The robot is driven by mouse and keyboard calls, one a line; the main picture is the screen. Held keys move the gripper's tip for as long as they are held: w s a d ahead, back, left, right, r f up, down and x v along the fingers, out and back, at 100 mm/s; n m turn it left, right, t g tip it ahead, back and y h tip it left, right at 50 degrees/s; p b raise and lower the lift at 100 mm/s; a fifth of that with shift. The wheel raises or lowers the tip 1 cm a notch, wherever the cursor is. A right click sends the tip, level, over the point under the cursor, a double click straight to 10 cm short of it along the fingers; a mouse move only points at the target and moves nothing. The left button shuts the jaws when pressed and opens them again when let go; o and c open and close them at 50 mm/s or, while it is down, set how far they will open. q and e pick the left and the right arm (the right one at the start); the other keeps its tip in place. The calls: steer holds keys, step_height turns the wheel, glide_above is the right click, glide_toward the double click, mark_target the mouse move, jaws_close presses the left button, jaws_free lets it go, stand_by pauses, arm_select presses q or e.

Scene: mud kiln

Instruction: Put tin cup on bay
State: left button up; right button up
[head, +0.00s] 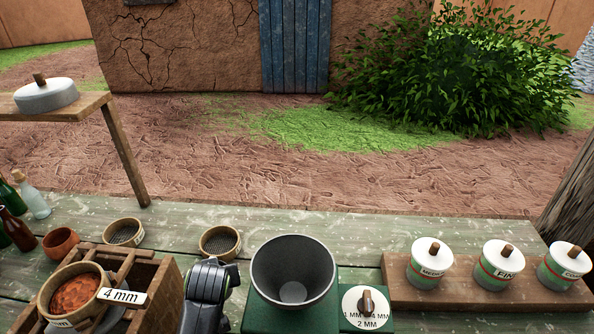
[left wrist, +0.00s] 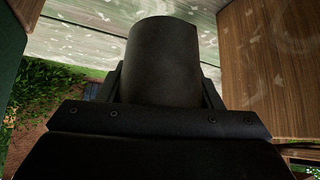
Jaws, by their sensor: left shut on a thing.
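My left gripper (head: 208,290) is between the wooden box and the green machine, low over the table. In the left wrist view my left gripper (left wrist: 160,85) is shut on a dark, smooth cylinder, which looks like the tin cup (left wrist: 162,55). The cup is hidden behind the gripper in the head view. The green machine (head: 262,318) carries a wide grey metal hopper (head: 293,290) and a white dial (head: 366,307) marked in millimetres. I cannot make out the bay in either view. My right gripper is not in view.
A wooden box (head: 165,295) stands close left of my gripper, with a sieve marked 4 mm (head: 75,290). Several lidded jars (head: 432,262) sit on a wooden board (head: 395,275) at right. The table's back strip (head: 360,225) is clear.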

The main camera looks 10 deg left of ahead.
arm_select(q)
steer(key=s+d+r+m+h+b, duration=0.1)
steer(key=s+d+r+m+h, duration=0.2)
steer(key=s+r+m, duration=0.1)
steer(key=s+d+r+m+h+b, duration=0.1)
steer(key=s+d+r+m+h, duration=0.1)
steer(key=r+m, duration=0.4)
steer(key=shift+s+d+r+m+h, duration=0.4)
steer(key=shift+s+r+h, duration=0.6)
steer(key=shift+r, duration=0.7)
